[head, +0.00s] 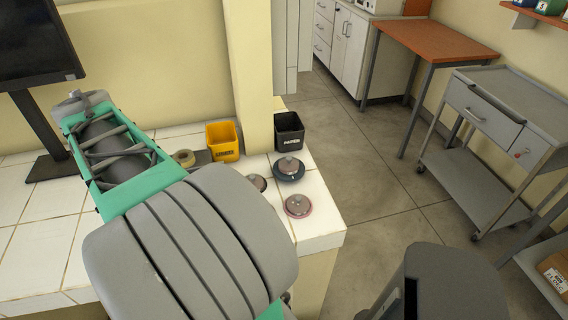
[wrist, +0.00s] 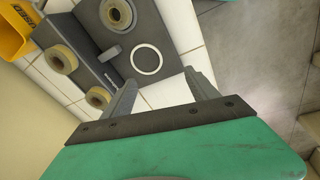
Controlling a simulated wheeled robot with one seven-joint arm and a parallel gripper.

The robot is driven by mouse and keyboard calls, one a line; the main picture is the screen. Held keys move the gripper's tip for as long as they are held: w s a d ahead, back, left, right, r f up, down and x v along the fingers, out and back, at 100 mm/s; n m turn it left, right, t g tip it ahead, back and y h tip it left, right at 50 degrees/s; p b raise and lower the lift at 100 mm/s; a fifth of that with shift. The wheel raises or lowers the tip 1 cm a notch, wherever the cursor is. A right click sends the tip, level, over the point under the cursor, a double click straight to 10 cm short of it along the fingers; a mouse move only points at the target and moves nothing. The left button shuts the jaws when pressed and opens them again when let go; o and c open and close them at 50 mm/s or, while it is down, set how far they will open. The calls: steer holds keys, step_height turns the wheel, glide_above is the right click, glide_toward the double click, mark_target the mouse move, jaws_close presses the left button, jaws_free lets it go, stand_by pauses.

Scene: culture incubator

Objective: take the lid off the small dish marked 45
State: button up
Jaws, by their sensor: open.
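Several small round dishes with knobbed lids stand on the white tiled counter in the head view. One has a dark blue-green rim (head: 289,169), and one nearer the front edge has a pink rim (head: 298,206). Another lid (head: 258,183) is partly hidden behind my arm. No number can be read on any of them, so I cannot tell which is marked 45. My gripper (wrist: 160,80) is open in the wrist view, with nothing between its fingers. My arm hides it in the head view. No lidded dish is clearly recognisable in the wrist view.
A yellow bin (head: 223,141) and a black bin (head: 289,132) stand beside the wall post. A grey holder with tan rings (wrist: 63,59) and a white ring (wrist: 147,60) lie ahead of my gripper. A monitor (head: 38,45) stands left. A grey cart (head: 495,130) stands right.

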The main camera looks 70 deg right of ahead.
steer(key=shift+o, duration=0.7)
steer(key=s+d+n, duration=0.1)
steer(key=s+d, duration=0.2)
steer(key=d, duration=0.8)
steer(key=shift+d+f+g, duration=0.15)
steer(key=shift+d+g, duration=0.2)
steer(key=shift+g, duration=0.05)
steer(key=shift+o, duration=0.7)
steer(key=s+d+n, duration=0.1)
steer(key=s+d, duration=0.3)
steer(key=d, duration=0.4)
steer(key=shift+s+d+f+b, duration=0.15)
steer(key=shift+s+b, duration=0.2)
steer(key=n+g+y, duration=0.1)
steer(key=n, duration=0.2)
glide_above(289, 158)
step_height(289, 158, down, 2)
steer(key=shift+s+f+b, duration=0.1)
steer(key=shift+f+b, duration=0.15)
steer(key=shift+b, duration=0.05)
steer(key=shift+n, duration=0.3)
step_height(289, 158, down, 7)
steer(key=shift+f+p, duration=0.1)
steer(key=shift+p, duration=0.3)
steer(key=shift+f, duration=0.1)
steer(key=c, duration=1.4)
